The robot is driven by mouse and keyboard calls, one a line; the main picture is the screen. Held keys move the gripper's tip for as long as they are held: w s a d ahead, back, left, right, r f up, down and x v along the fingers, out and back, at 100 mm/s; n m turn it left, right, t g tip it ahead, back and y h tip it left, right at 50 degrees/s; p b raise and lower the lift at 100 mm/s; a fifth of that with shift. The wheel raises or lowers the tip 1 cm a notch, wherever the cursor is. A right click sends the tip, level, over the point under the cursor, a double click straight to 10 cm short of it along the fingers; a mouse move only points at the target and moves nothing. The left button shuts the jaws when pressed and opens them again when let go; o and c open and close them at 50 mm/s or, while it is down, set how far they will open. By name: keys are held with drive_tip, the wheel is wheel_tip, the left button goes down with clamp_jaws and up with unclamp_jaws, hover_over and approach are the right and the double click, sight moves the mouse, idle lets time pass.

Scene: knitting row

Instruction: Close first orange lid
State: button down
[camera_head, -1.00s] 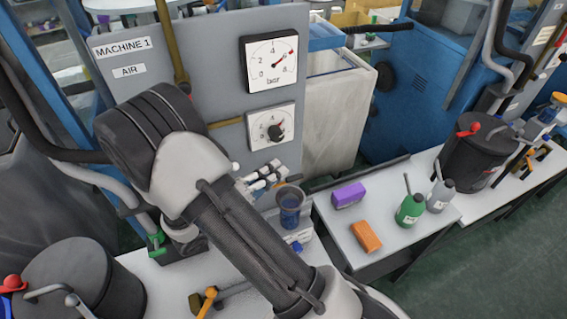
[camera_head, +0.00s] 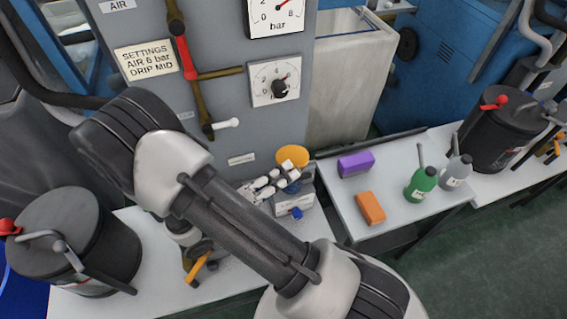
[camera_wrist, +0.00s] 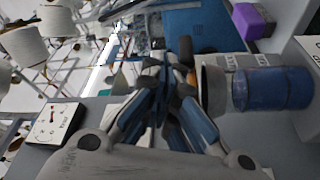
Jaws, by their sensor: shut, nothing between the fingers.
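An orange disc-shaped lid (camera_head: 292,155) shows in the head view by the grey machine panel, just beyond my gripper (camera_head: 288,173). Whether the lid stands up or lies on the cup cannot be told. The blue cup is mostly hidden behind my gripper in the head view. In the wrist view the blue cup (camera_wrist: 270,88) lies at the right, with a greyish-tan ring (camera_wrist: 213,88) at its end facing the fingers. My gripper (camera_wrist: 172,78) is shut and empty, left of that ring. A small orange patch shows beside its tips.
The machine panel (camera_head: 217,125) with gauges, valves and a white knob (camera_head: 227,124) rises behind. A purple block (camera_head: 356,165), an orange block (camera_head: 370,208), a green bottle (camera_head: 420,184) and a grey bottle (camera_head: 456,172) stand on the right table. A dark pot (camera_head: 82,245) stands left.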

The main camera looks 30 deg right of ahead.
drive_tip(key=shift+s+f, duration=0.25)
drive_tip(key=shift+f, duration=0.6)
